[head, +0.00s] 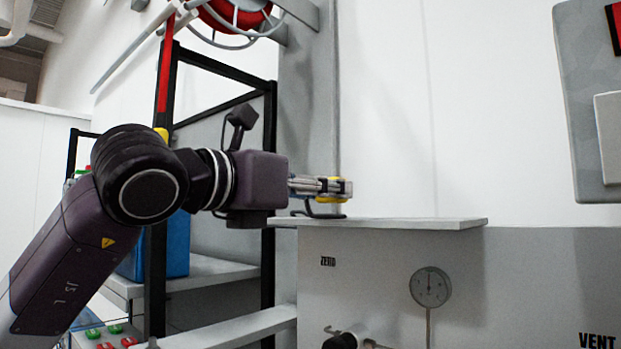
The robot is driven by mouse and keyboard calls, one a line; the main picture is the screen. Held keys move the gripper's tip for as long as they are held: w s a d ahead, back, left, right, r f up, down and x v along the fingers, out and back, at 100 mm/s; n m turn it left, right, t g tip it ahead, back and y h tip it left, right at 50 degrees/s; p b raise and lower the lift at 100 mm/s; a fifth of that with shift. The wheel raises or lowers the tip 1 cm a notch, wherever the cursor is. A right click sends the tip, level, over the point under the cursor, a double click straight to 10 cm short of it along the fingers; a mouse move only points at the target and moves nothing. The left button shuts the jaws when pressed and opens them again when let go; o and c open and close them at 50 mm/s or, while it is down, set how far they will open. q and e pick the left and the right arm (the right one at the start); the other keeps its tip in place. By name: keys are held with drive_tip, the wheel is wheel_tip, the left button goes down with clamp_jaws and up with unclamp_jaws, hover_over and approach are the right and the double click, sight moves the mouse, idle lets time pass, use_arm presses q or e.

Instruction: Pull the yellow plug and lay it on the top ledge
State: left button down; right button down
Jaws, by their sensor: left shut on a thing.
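My left gripper (340,188) comes in from the left and is shut on the yellow plug (330,181), of which only small yellow parts show between the dark fingertips. The gripper and plug are just above the left part of the top ledge (430,223), a flat grey shelf on the analyser panel. A dark loop, perhaps part of the gripper or a cable, hangs below the fingers close to the ledge. I cannot tell whether the plug touches the ledge. My right gripper is not in view.
Below the ledge, the panel (520,270) carries a round gauge (430,287), a black knob (340,340) and the labels ZERO and VENT. A black rack frame (268,180) stands behind my left arm. The ledge's right part is clear. A grey wall box (590,110) is at upper right.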

use_arm(q)
drive_tip(key=p+x, duration=0.2)
drive_tip(key=x, duration=0.2)
drive_tip(key=shift+w+d+f, duration=0.1)
drive_tip(key=shift+w, duration=0.05)
drive_tip(key=shift+w+d+f, duration=0.2)
drive_tip(key=shift+w+f, duration=0.05)
drive_tip(key=shift+f, duration=0.25)
drive_tip(key=shift+w+d+f+b, duration=0.4)
drive_tip(key=shift+w+f+b, duration=0.15)
drive_tip(key=shift+w+b, duration=0.1)
drive_tip(key=shift+s, duration=0.1)
drive_tip(key=c, duration=1.4)
unclamp_jaws()
drive_tip(key=shift+o, duration=0.2)
drive_tip(key=v, duration=1.2)
